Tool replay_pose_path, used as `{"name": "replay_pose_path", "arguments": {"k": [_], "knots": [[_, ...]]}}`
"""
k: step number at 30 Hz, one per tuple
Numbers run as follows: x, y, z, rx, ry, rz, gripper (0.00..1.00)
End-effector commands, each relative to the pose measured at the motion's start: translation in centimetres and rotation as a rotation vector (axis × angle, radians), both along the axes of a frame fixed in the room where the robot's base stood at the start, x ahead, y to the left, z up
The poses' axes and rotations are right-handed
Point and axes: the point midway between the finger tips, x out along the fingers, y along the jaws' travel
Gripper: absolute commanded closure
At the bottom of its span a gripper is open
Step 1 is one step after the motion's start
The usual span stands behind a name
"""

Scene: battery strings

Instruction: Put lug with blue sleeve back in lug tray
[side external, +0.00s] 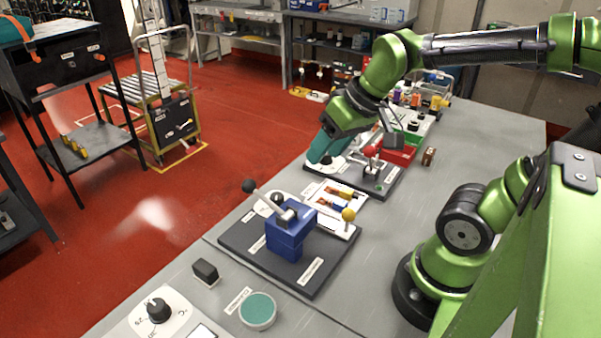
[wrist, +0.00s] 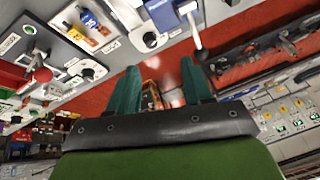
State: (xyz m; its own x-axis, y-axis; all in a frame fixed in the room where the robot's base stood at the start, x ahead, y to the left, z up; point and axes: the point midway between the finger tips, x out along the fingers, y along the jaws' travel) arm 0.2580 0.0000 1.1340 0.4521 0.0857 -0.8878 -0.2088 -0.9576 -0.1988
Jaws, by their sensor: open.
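My gripper (side external: 322,148) has teal fingers and is over the far part of the bench, near the far dark board. In the wrist view (wrist: 160,68) its two fingers stand apart, with no lug between them. A lug with a blue sleeve (wrist: 91,19) lies on a white plate, which I take to be the lug tray (wrist: 62,20), beside a lug with an orange-yellow sleeve (wrist: 81,36). In the side view the white tray (side external: 350,193) lies between the two dark boards; the small coloured lugs on it are hard to tell apart.
A blue block device (side external: 285,238) with a black-knobbed lever stands on the near dark board (side external: 240,238). The near bench holds a teal disc (side external: 258,310).

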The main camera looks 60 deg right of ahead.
Motion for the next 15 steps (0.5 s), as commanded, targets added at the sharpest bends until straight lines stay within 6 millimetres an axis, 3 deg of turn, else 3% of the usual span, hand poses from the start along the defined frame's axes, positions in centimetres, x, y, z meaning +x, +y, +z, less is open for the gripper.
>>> {"name": "replay_pose_path", "arguments": {"k": [3, 6, 15], "knots": [[-1.4, 2.2, 1.4, 0.075, -0.097, -0.036, 0.50], [-2.0, 3.0, 1.9, 0.118, -0.135, -0.057, 0.50], [-2.2, 3.3, 2.0, 0.136, -0.146, -0.069, 0.50]]}}
